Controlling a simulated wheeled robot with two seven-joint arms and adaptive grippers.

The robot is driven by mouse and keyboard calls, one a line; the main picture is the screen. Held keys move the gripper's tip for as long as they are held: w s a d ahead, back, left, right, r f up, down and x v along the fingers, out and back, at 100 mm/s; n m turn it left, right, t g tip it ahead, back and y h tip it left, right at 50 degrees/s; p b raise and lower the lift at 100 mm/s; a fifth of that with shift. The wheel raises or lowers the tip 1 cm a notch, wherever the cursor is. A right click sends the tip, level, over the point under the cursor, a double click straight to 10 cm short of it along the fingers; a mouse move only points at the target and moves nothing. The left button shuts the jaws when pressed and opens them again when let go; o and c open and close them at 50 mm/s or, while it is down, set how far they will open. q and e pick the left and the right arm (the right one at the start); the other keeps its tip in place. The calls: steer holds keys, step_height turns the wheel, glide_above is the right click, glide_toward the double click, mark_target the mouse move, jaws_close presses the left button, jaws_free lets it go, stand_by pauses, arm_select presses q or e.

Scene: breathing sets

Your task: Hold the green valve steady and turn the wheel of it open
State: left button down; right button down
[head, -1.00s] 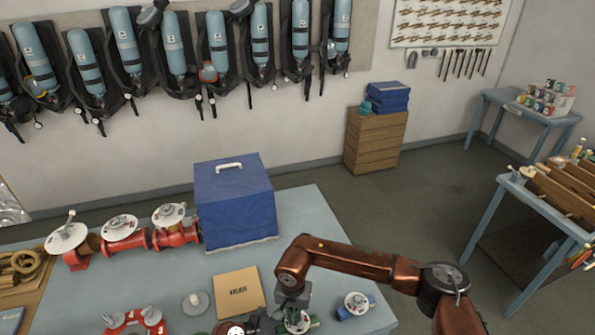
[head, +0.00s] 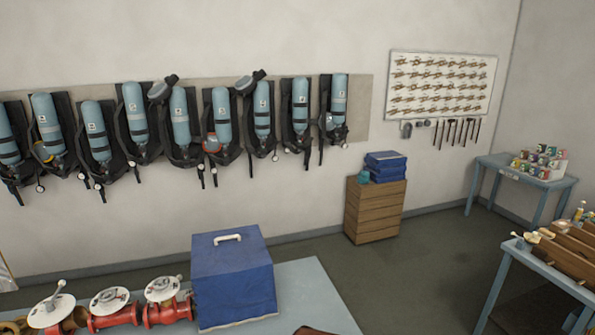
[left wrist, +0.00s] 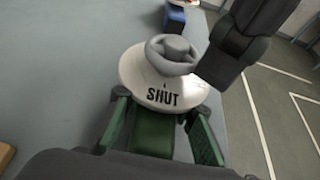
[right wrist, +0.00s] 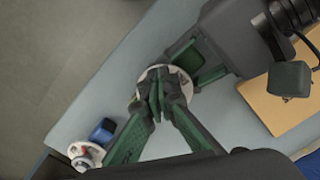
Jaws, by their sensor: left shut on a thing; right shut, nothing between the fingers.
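The green valve shows in the left wrist view as a dark green body (left wrist: 150,137) with a white disc (left wrist: 135,75) marked SHUT and a grey wheel (left wrist: 172,55) above it. My left gripper (left wrist: 158,128) is shut on the body, one finger on each side. In the right wrist view the white disc (right wrist: 182,78) is partly hidden behind my right gripper (right wrist: 157,100), whose fingertips are together and empty over it. Whether they touch the wheel cannot be told. The head view shows neither the valve nor my grippers.
A blue valve (right wrist: 103,131) with a white disc lies nearby on the blue-grey table (right wrist: 80,105). A cardboard piece (right wrist: 272,100) lies on the other side. In the head view, red valves (head: 115,316) and a blue box (head: 235,280) stand towards the back.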

steer(key=shift+w+d, duration=0.1)
steer(key=shift+w, duration=0.15)
steer(key=shift+d, duration=0.25)
stand_by(0.5)
step_height(320, 180, up, 6)
steer(key=s, duration=0.1)
steer(key=shift+a, duration=0.15)
stand_by(0.6)
arm_select(q)
steer(key=c, duration=1.5)
jaws_free()
